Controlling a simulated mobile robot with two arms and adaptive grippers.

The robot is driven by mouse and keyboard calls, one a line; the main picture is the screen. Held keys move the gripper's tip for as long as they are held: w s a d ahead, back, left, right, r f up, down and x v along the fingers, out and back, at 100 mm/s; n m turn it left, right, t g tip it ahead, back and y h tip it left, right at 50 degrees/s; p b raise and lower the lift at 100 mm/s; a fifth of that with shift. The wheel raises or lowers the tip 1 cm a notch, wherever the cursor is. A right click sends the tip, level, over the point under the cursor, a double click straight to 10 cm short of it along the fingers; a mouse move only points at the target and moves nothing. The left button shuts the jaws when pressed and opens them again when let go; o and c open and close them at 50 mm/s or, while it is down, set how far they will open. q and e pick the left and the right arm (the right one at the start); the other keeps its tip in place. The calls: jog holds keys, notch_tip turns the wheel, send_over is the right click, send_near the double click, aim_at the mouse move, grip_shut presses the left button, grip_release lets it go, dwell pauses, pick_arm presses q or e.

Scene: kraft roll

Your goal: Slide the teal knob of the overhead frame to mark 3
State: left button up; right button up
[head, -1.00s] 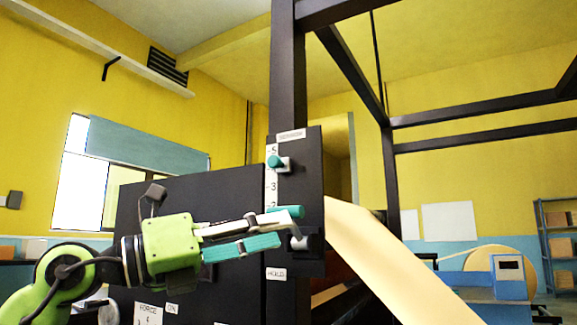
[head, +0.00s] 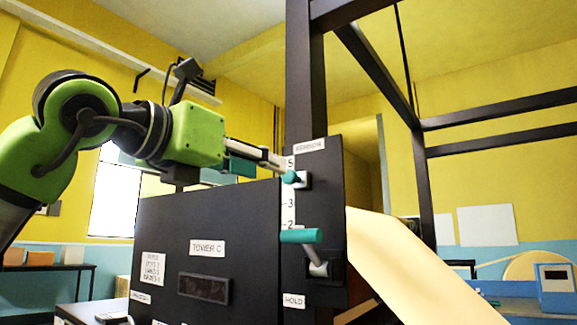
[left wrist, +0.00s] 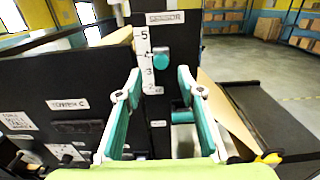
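The teal knob (head: 290,177) sits on a black upright panel beside a white numbered scale (head: 290,205). In the left wrist view the knob (left wrist: 161,58) is close to mark 4, above mark 3. My left gripper (head: 264,164) reaches in from the left at about the knob's height, partly hiding the scale in the head view. In the left wrist view its fingers (left wrist: 160,78) are spread, one to each side of the knob's line, with the knob beyond the tips. I see no grip on it. My right gripper is not in view.
A lever with a teal handle (head: 301,236) sticks out below the knob, close by. A black cabinet labelled TOWER C (head: 208,247) stands left of the panel. A sheet of kraft paper (head: 405,265) slopes down at the right. Black frame beams cross overhead.

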aim_at(287, 175)
pick_arm(q)
jog(key=shift+p+x, duration=1.6)
jog(key=shift+x, duration=2.7)
jog(key=shift+c, duration=0.2)
jog(key=shift+s, duration=0.15)
grip_shut()
jog(key=shift+f, duration=0.1)
